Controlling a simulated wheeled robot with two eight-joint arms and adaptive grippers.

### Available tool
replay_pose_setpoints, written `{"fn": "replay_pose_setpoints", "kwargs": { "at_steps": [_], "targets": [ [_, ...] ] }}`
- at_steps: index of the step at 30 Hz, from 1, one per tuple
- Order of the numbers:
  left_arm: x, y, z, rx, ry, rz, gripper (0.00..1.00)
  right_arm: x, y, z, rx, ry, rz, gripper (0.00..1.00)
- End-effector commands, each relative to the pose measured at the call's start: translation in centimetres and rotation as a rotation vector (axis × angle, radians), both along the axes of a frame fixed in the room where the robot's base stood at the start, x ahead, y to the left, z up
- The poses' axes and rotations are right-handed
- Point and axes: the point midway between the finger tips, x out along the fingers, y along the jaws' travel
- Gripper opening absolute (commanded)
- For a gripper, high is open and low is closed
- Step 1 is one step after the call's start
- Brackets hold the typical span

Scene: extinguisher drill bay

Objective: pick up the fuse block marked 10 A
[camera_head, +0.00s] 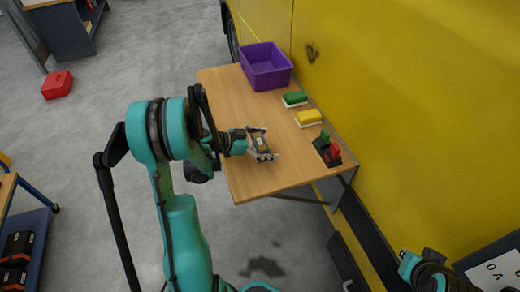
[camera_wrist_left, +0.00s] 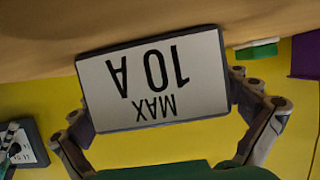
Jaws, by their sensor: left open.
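A pale plate-like face with a dark rim (camera_wrist_left: 153,78) is marked MAX 10 A, upside down in the left wrist view. It fills the space between the fingers of my left gripper (camera_wrist_left: 165,110). In the head view my left gripper (camera_head: 264,146) is low over the right half of the wooden table, with a small dark, yellow and pale block (camera_head: 261,142) between its fingers. The gripper is open, one finger on each side; contact is too small to tell. My right arm (camera_head: 432,272) is cut off at the lower right, and its fingers are not clear.
On the table (camera_head: 225,95) are a purple crate (camera_head: 266,68), a green-and-white block (camera_head: 295,98), a yellow-and-white block (camera_head: 308,118) and a dark holder (camera_head: 327,152) with green and red pieces. A yellow vehicle wall (camera_head: 420,110) borders it. A white label (camera_head: 495,272) is at lower right.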

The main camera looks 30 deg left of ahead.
Motion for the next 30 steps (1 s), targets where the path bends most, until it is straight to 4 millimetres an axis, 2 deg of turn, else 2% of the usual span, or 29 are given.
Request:
{"fn": "replay_pose_setpoints", "kwargs": {
  "at_steps": [6, 8, 12, 23, 26, 30],
  "targets": [
    [0.1, -0.1, 0.0, 0.000, 0.000, 0.001, 1.00, 0.0, 0.0, 0.0, 0.000, 0.000, 0.000, 0.00],
    [0.1, -0.1, 0.0, 0.000, 0.000, 0.001, 0.87, 0.0, 0.0, 0.1, 0.000, 0.000, 0.000, 0.00],
    [0.1, -0.1, 0.0, 0.000, 0.000, 0.001, 0.50, 0.0, 0.0, 0.0, 0.000, 0.000, 0.000, 0.00],
    [0.1, -0.1, 0.3, 0.001, 0.001, 0.000, 0.48, 0.0, 0.0, 0.2, 0.000, 0.000, 0.000, 0.00],
    [0.1, -0.1, 1.1, 0.000, 0.000, 0.000, 0.48, 0.0, 0.0, 0.7, 0.000, 0.000, 0.000, 0.00],
    [0.1, -0.1, 3.1, 0.000, 0.000, 0.001, 0.48, 0.0, 0.0, 1.8, 0.000, 0.000, 0.000, 0.00]
  ]
}}
